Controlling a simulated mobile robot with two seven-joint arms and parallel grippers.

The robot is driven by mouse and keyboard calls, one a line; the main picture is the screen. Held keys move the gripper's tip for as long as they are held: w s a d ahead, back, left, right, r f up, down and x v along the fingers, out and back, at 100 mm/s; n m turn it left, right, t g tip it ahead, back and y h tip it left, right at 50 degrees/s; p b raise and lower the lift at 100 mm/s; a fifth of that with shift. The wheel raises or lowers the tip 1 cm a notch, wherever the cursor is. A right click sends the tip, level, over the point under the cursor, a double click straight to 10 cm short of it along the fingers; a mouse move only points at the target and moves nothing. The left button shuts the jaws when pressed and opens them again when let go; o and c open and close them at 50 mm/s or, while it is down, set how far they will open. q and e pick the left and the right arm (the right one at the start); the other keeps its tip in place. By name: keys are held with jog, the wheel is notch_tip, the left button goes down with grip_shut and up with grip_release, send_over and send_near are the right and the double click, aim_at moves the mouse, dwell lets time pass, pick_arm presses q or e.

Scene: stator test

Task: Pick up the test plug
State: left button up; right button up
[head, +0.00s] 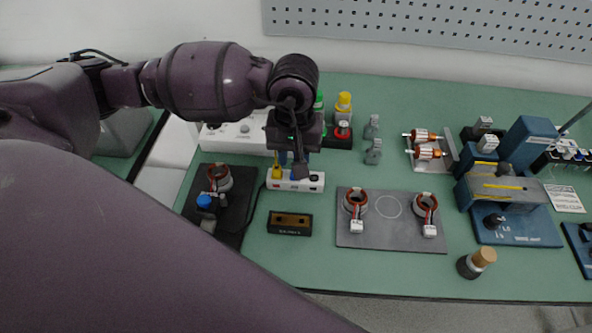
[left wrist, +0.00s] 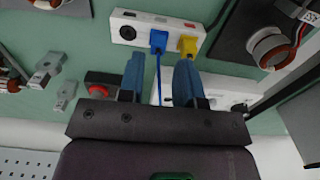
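A white socket strip (head: 313,187) lies on the green bench below my left gripper (head: 292,163). A yellow plug (head: 277,171) stands in its left end. In the left wrist view, a blue plug (left wrist: 158,40) with a blue cable and the yellow plug (left wrist: 189,45) sit side by side in the strip (left wrist: 143,20). I cannot tell which is the test plug. My left gripper (left wrist: 160,64) is open, its two blue fingers apart, with the blue plug just beyond the gap. In the head view the gripper mostly hides the blue plug. My right gripper is not in view.
A black box (head: 290,231) lies in front of the strip. A grey plate (head: 390,239) with two copper-wound stators is to its right, and a dark plate (head: 232,232) with another to its left. A white box (head: 240,140) and a yellow-capped bottle (head: 343,106) stand behind.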

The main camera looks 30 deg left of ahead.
pick_arm(q)
jog(key=shift+w+a+f, duration=0.1)
jog(key=shift+w+f, duration=0.1)
jog(key=shift+f, duration=1.15)
jog(key=shift+w+a+f, duration=0.1)
jog(key=shift+w+f, duration=0.1)
jog(key=shift+f, duration=1.15)
grip_shut()
